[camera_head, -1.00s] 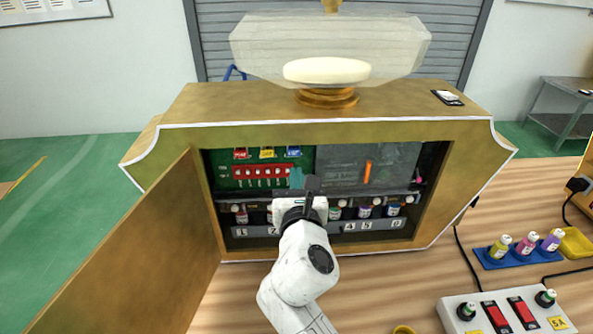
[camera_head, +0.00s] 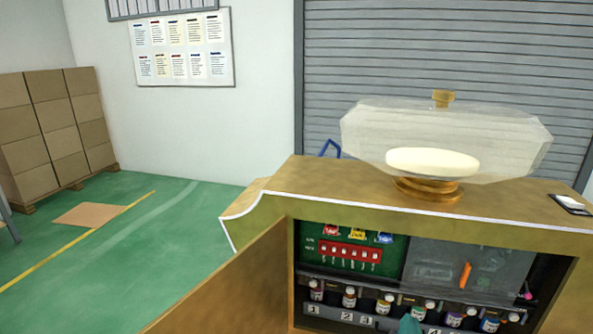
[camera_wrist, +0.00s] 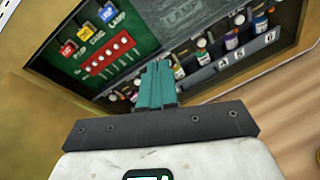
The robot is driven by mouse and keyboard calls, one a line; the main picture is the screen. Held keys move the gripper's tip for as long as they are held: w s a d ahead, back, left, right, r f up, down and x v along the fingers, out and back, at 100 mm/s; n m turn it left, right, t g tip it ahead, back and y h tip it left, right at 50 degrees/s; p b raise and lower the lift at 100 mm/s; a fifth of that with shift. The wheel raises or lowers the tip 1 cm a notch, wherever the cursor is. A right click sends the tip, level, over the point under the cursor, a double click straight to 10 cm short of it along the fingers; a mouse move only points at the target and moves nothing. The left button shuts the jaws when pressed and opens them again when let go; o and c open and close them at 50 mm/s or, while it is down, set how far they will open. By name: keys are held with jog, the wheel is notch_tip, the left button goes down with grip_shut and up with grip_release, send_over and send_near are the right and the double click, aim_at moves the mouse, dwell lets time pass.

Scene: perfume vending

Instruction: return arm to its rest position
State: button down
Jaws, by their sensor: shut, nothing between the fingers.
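My gripper shows in the wrist view (camera_wrist: 157,85) with its teal fingers together and nothing between them. It points toward the open vending cabinet, in front of its lower shelf. In the head view only a teal fingertip (camera_head: 410,324) shows at the bottom edge, in front of the bottle row; the rest of the arm is out of frame. The gold cabinet (camera_head: 262,222) has its door (camera_head: 235,285) swung open to the left. I cannot tell how far the fingers are from the bottles.
Several small bottles (camera_head: 385,303) stand on the numbered shelf. Above are a green board with red switches (camera_head: 350,254) and a grey board with an orange marker (camera_head: 465,275). A glass perfume display (camera_head: 445,140) tops the cabinet. Open green floor (camera_head: 130,240) lies left.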

jog(key=s+d+f+m+g+y, duration=0.1)
jog(key=s+d+f+m+g, duration=0.3)
jog(key=s+f+m, duration=0.35)
jog(key=s+d+f+m+g+y, duration=0.1)
jog(key=s+d+f+m+g, duration=0.3)
jog(key=s+f+m, duration=0.3)
jog(key=s+a+f+m+g+y, duration=0.1)
jog(key=s+f+m+g+y, duration=0.3)
jog(key=s+f+m, duration=0.4)
jog(key=s+m+g, duration=0.1)
jog(key=s+m, duration=0.4)
jog(key=s, duration=0.1)
jog(key=shift+s+a+f+g, duration=0.15)
jog(key=shift+s+f+g, duration=0.05)
jog(key=shift+g, duration=0.1)
jog(key=shift+w, duration=0.1)
